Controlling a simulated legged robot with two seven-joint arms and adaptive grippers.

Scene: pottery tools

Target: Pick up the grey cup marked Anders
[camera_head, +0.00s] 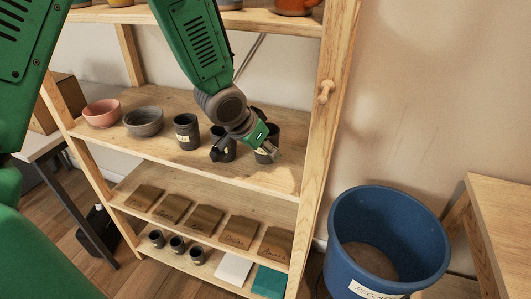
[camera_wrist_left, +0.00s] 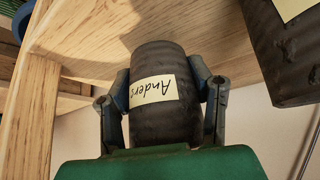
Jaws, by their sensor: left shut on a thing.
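The dark grey cup marked Anders (camera_wrist_left: 165,122) fills the middle of the left wrist view, with a cream label reading "Anders" facing the camera. My left gripper (camera_wrist_left: 163,82) is shut on it, one finger on each side. In the head view this cup (camera_head: 273,134) is the rightmost of three dark cups on the middle shelf, near the right post, and my left gripper (camera_head: 258,143) partly covers it. I cannot tell whether its base touches the shelf. My right gripper is not in view.
A neighbouring dark cup (camera_head: 222,148) stands close on the left, with another labelled cup (camera_head: 187,131) and two bowls (camera_head: 143,121) beyond. The wooden post (camera_head: 322,120) is close on the right. A blue bin (camera_head: 388,240) stands on the floor.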

